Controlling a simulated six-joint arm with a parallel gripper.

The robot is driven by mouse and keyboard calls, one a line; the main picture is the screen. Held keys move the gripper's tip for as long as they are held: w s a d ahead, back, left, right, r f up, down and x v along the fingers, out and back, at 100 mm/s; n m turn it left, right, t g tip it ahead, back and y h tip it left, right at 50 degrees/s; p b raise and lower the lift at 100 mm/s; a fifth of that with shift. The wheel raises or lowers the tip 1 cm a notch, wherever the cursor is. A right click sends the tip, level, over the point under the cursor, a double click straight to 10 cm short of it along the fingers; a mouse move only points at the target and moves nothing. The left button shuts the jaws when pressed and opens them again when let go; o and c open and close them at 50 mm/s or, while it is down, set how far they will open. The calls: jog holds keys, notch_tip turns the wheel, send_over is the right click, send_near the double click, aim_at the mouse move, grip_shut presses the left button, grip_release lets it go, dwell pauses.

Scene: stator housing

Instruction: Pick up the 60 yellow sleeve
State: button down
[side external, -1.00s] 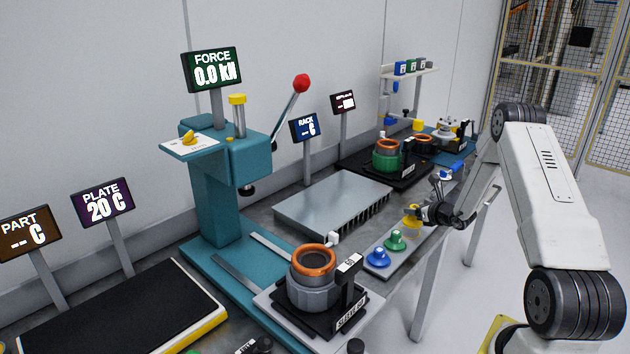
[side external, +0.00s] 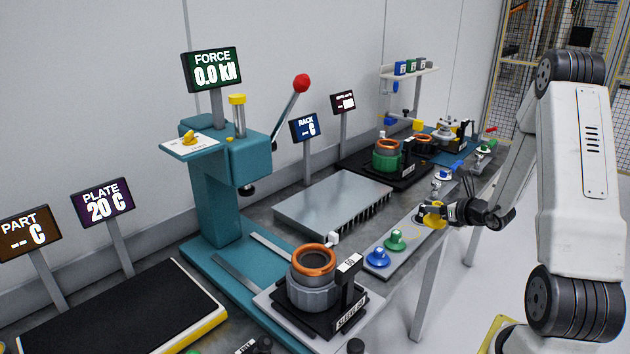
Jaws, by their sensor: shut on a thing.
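The yellow sleeve (side external: 432,215) is at the right end of the grey strip, in the side external view. My gripper (side external: 441,213) reaches in from the right and is shut on it. The dark jaws hide part of the sleeve. I cannot tell whether the sleeve is clear of the strip. No number on it can be read.
A green piece (side external: 395,241) and a blue piece (side external: 377,257) stand on the grey strip (side external: 408,256) left of my gripper. A finned silver plate (side external: 333,204) lies behind. A stator in a holder (side external: 313,277) stands at front. A teal press (side external: 215,190) stands left.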

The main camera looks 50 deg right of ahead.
jog(key=shift+s+a+r, duration=0.25)
jog(key=shift+s+a, duration=0.05)
jog(key=shift+s, duration=0.05)
dwell(0.5)
